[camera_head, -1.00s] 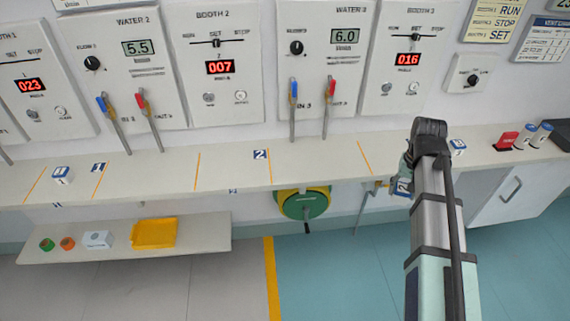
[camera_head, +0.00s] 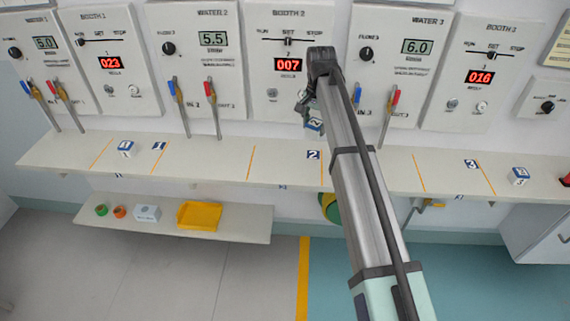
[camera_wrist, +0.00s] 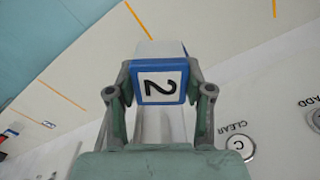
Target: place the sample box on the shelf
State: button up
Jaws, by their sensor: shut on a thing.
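My gripper (camera_wrist: 160,92) is shut on a white sample box (camera_wrist: 159,80) with a blue-edged face marked 2, one finger on each side. In the head view the box (camera_head: 315,126) shows only partly below my gripper (camera_head: 308,106), in front of the Booth 2 panel and close to the number 2 label on the long upper shelf (camera_head: 220,164). A lower, shorter shelf (camera_head: 245,222) is at the left. I cannot tell the gap between box and shelf.
Similar boxes stand on the upper shelf at left (camera_head: 126,148) and right (camera_head: 519,176). Yellow lines divide that shelf. The lower shelf holds a yellow tray (camera_head: 199,215), a white box (camera_head: 147,213) and green and orange round items. Valve levers (camera_head: 213,108) project from the wall panels.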

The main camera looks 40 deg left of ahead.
jog(key=s+a+r+m, duration=0.2)
jog(key=a+m, duration=0.1)
jog(key=a, duration=0.7)
notch_tip(320, 180, down, 19)
jog(key=p, duration=0.5)
jog(key=shift+s+a, duration=0.1)
jog(key=shift+s, duration=0.05)
jog(key=shift+f, duration=0.1)
jog(key=o, duration=1.2)
notch_tip(320, 180, up, 12)
jog(key=b, duration=0.3)
jog(key=shift+b, duration=0.3)
